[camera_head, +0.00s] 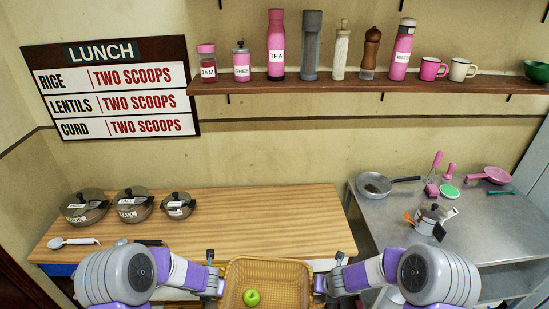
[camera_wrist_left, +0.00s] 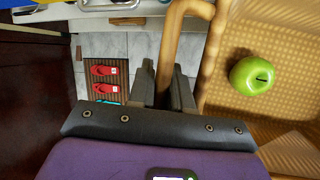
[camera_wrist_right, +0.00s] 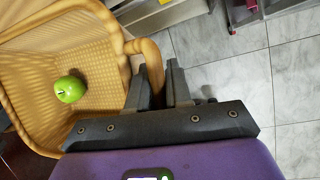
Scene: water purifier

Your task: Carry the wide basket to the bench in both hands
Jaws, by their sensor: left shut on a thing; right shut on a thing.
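The wide wicker basket (camera_head: 268,272) is in front of me at the bottom middle of the head view, with a green apple (camera_head: 251,297) inside it. My left gripper (camera_head: 218,282) is shut on the basket's left handle (camera_wrist_left: 172,45). My right gripper (camera_head: 322,284) is shut on its right handle (camera_wrist_right: 146,52). The apple also shows in the left wrist view (camera_wrist_left: 252,75) and the right wrist view (camera_wrist_right: 70,89). The wooden bench (camera_head: 250,217) is just beyond the basket. The basket looks roughly level; its exact height against the bench edge I cannot tell.
Three lidded pots (camera_head: 133,204) stand on the bench's left, with a spoon (camera_head: 74,242) near its front edge. The bench's middle and right are clear. A steel table (camera_head: 400,215) at right holds a pan (camera_head: 374,185) and a moka pot (camera_head: 430,218). Red slippers (camera_wrist_left: 105,78) lie on a floor mat.

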